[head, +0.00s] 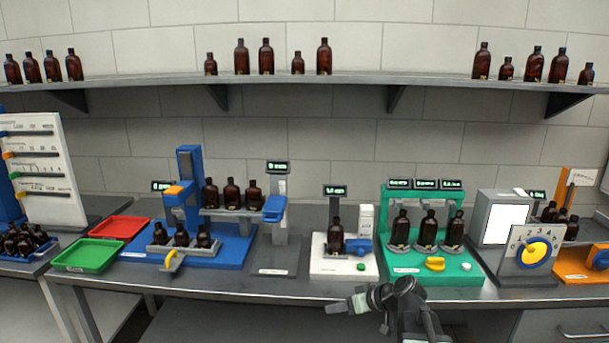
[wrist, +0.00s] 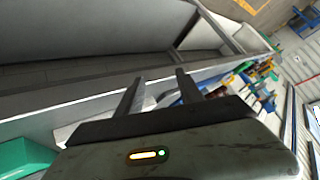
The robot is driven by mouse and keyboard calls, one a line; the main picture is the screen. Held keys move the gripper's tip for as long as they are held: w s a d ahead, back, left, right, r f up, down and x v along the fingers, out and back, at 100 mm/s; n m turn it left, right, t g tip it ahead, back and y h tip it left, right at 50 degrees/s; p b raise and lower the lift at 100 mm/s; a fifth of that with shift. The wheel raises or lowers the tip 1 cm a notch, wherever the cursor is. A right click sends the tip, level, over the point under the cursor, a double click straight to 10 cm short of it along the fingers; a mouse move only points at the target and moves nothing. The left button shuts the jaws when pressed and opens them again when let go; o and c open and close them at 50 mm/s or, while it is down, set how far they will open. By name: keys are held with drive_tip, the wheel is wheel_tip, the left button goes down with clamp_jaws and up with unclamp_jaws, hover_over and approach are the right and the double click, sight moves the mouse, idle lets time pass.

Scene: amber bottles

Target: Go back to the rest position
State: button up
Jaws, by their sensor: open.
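My gripper (head: 340,306) is in front of the bench's front edge in the head view, pointing left, with nothing in it. In the wrist view my gripper's two fingers (wrist: 157,88) stand apart with an empty gap between them. The bench (head: 215,284) edge runs behind the gripper. Amber bottles stand on the stations and on the wall shelf, all clear of the gripper. The nearest is a single bottle (head: 336,236) on the white station (head: 325,267).
A green station (head: 470,272) holds several bottles behind my arm. A blue station (head: 232,250), a red tray (head: 118,228) and a green tray (head: 88,255) stand to the left. A dial panel (head: 515,262) stands at right. The wall shelf (head: 350,80) holds more bottles.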

drive_tip(key=s+a+f+g+h, duration=0.3)
drive_tip(key=s+a+f, duration=0.15)
drive_tip(key=s, duration=0.35)
drive_tip(key=s+d+f+m+g+h, duration=0.1)
drive_tip(key=s+d+f+m+h, duration=0.1)
drive_tip(key=d, duration=0.3)
drive_tip(key=s+d+f+m+g+h, duration=0.1)
drive_tip(key=s+d+m+g+h, duration=0.1)
drive_tip(key=s+d+m+h, duration=0.1)
drive_tip(key=s+d, duration=0.1)
drive_tip(key=d, duration=0.1)
drive_tip(key=shift+s+d+f+m, duration=0.3)
drive_tip(key=shift+s+f, duration=0.05)
